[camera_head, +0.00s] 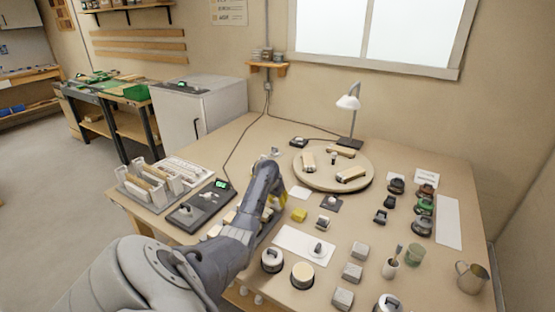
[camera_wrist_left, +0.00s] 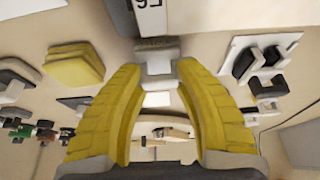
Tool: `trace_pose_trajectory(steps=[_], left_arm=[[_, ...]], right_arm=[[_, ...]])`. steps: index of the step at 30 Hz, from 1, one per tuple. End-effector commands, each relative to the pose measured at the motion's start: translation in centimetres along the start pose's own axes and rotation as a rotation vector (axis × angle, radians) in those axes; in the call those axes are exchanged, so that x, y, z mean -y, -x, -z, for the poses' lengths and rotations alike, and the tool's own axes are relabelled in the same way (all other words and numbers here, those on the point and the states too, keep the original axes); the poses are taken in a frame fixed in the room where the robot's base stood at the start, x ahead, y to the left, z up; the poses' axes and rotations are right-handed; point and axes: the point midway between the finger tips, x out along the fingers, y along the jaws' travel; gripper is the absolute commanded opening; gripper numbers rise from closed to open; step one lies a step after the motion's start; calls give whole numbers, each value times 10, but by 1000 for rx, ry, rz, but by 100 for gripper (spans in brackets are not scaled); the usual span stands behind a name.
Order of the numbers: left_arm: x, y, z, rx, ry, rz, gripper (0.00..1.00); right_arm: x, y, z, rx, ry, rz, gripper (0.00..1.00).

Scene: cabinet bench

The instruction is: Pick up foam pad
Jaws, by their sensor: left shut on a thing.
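My left gripper (camera_wrist_left: 157,75) is shut on a small pale grey block, seemingly the foam pad (camera_wrist_left: 157,58). In the left wrist view the pad sits between the two yellow fingertips. In the head view my left gripper (camera_head: 270,202) is over the middle of the bench, largely covered by its own arm, and the held pad is hidden there. A yellow block (camera_head: 299,215) lies just right of the gripper, apart from it; it also shows in the left wrist view (camera_wrist_left: 75,65). My right gripper is out of view.
A round wooden board (camera_head: 330,181) with wooden pieces stands behind the gripper. A dark control box (camera_head: 200,205) is to the left. A white mat (camera_head: 290,242) with a dark-and-grey item lies in front.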

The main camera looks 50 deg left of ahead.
Motion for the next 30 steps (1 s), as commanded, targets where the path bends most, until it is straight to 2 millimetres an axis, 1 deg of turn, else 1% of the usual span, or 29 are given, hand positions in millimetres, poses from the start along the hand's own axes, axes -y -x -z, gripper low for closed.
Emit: trace_pose_trajectory(steps=[2,3,4,5,8,10,14,18,24,30], left_arm=[[0,1,0,0,0,-1,11],[0,3,1,-1,0,-1,7],[0,4,2,-1,1,-1,7],[0,6,3,-1,0,-1,0],[-1,16,8,-3,-1,-1,0],[0,26,12,-4,0,-1,0],[0,51,23,-6,0,-1,0],[0,83,36,-6,-1,0,0],[-1,125,53,-5,0,-2,0],[-1,157,66,-3,0,-2,0]], right_arm=[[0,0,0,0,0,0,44],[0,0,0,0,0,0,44],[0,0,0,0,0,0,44],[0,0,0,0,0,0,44],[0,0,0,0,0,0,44],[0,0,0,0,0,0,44],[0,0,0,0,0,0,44],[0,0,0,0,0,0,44],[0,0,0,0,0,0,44],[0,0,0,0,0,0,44]])
